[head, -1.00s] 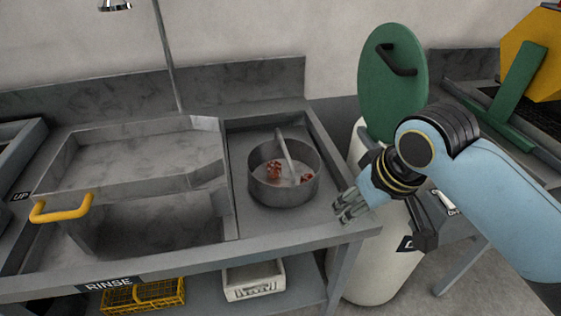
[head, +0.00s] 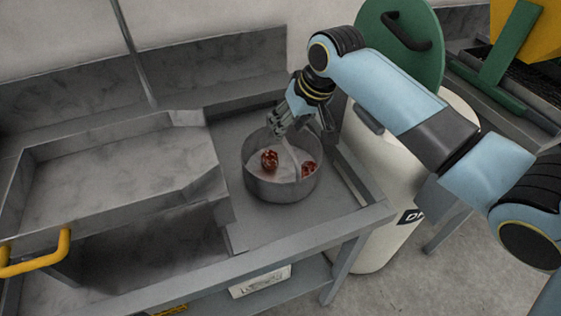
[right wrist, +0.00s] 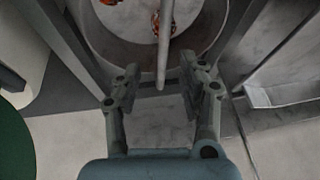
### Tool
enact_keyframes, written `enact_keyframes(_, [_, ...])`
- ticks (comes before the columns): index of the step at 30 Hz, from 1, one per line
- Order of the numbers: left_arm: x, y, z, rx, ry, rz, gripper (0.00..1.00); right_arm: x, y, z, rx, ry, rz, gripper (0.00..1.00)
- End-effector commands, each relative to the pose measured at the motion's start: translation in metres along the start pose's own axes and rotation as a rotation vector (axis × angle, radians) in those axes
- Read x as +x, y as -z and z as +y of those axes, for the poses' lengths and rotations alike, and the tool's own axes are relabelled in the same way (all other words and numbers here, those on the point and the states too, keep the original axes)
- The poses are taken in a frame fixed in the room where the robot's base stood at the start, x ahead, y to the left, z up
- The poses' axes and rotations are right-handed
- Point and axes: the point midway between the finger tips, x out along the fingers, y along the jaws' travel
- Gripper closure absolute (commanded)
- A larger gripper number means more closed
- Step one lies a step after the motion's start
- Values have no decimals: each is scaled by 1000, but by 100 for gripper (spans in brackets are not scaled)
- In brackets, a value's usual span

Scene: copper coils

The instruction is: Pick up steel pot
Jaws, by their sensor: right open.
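The steel pot (head: 280,188) is a round, open grey pot standing on the bench right of the sink. Copper-coloured coils (head: 269,161) lie inside it. A pale bar (head: 292,160) spans its opening; it also shows in the right wrist view (right wrist: 166,45), running down between my fingers. My right gripper (head: 279,128) is at the pot's far rim, tilted down and open. In the right wrist view the fingers (right wrist: 162,82) are apart on either side of the bar's near end; I cannot tell whether they touch it. My left gripper is not in view.
The sink (head: 110,175) with a yellow handle (head: 40,255) lies left of the pot. A white drum (head: 385,230) and a green lid (head: 415,60) stand to the right. The bench wall (head: 215,80) rises behind. The bench is clear in front of the pot.

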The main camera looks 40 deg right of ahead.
Motion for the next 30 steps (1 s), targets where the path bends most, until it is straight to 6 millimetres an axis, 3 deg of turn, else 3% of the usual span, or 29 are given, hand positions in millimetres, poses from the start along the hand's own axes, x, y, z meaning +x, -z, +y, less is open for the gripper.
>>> enact_keyframes(10, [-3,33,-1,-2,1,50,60,47,-1,-4,1,1,-2,59])
enact_keyframes(19, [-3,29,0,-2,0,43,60,52,-1,-4,-1,0,0,59])
enact_keyframes(28, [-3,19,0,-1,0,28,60,52,-1,-4,-1,0,0,98])
enact_keyframes(30, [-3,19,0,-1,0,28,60,52,-1,-4,-1,0,0,100])
